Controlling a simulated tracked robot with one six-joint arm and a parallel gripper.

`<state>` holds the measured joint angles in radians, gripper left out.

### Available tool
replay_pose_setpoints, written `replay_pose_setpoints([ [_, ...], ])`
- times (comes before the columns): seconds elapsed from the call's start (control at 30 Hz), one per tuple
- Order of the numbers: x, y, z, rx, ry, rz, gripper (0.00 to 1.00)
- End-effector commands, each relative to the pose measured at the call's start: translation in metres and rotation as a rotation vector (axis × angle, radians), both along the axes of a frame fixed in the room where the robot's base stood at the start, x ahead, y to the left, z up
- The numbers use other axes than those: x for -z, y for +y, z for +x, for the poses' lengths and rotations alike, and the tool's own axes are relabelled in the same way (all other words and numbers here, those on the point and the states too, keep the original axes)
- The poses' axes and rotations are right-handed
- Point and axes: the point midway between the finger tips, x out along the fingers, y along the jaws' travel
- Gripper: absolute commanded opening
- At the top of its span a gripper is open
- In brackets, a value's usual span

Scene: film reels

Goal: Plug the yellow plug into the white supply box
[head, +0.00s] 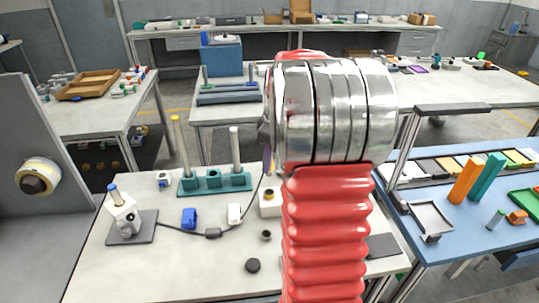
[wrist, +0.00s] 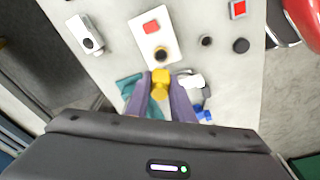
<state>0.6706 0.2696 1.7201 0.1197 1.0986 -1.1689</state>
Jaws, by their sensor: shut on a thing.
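In the wrist view my gripper (wrist: 161,88) is shut on the yellow plug (wrist: 160,83) between its two purple fingers. The white supply box (wrist: 145,28) lies just beyond the plug, with a red patch and a dark round socket (wrist: 161,54) on its top. The plug appears just short of the socket in this view; I cannot tell its height above it. In the head view the supply box (head: 268,208) is partly hidden behind my red arm. The plug is hidden there, and only a sliver of my gripper (head: 267,158) shows.
A black cable with an inline block (head: 213,232) runs from a white device (head: 124,218) up towards my gripper. The bench front left is clear.

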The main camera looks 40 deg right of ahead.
Motion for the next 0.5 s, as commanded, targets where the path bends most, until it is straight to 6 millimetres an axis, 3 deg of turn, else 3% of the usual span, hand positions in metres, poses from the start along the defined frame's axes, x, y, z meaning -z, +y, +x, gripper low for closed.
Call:
replay_pose_setpoints([
  [0.5,0.044,0.001,0.0,0.0,0.002,0.001,0.0],
])
